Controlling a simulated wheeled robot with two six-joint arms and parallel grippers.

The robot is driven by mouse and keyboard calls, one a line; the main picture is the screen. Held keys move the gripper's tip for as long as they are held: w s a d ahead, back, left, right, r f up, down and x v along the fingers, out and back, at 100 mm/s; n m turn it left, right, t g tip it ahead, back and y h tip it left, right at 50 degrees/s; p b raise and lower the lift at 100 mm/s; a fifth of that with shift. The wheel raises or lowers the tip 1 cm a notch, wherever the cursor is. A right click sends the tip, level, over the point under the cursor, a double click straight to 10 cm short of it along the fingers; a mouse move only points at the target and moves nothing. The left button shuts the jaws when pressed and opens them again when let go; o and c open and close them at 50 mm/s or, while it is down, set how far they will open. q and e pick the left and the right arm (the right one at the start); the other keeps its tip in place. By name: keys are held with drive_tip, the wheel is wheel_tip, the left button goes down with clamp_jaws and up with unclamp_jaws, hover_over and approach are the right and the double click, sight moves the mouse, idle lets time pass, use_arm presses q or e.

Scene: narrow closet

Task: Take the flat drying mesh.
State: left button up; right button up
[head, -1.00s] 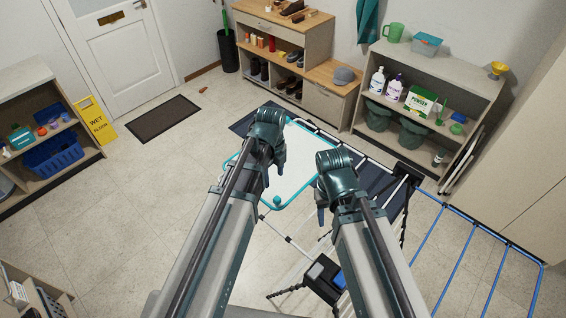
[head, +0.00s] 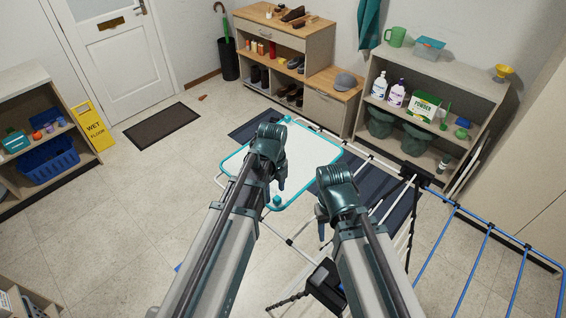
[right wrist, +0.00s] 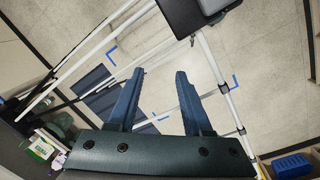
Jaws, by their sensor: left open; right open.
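The flat drying mesh, a white panel with a teal rim (head: 311,158), lies level across the far end of the drying rack in the head view. Small teal knobs show at its far and near edges. My left gripper (head: 281,184) is over the mesh's middle in the picture, open and empty, hiding part of it. My right gripper (head: 321,218) is open and empty, to the right of the mesh's near edge. Its two blue fingers (right wrist: 159,73) are spread in the right wrist view, with rack bars beyond them. I cannot tell either gripper's height above the mesh.
The drying rack's blue wing (head: 480,264) spreads to the right, and its black leg joint (head: 326,283) is near my right arm. A shelf unit (head: 440,68) and a shoe bench (head: 330,108) stand behind. A yellow wet-floor sign (head: 92,127) stands left. Floor left of the mesh is clear.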

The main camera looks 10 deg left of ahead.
use_arm(q)
wheel_tip(320, 180, down, 3)
drive_tip(key=shift+r+b, duration=0.2)
drive_tip(key=shift+b, duration=0.6)
drive_tip(key=shift+r, duration=0.1)
use_arm(e)
wheel_tip(320, 180, down, 2)
drive_tip(key=shift+f, duration=0.2)
use_arm(q)
clamp_jaws()
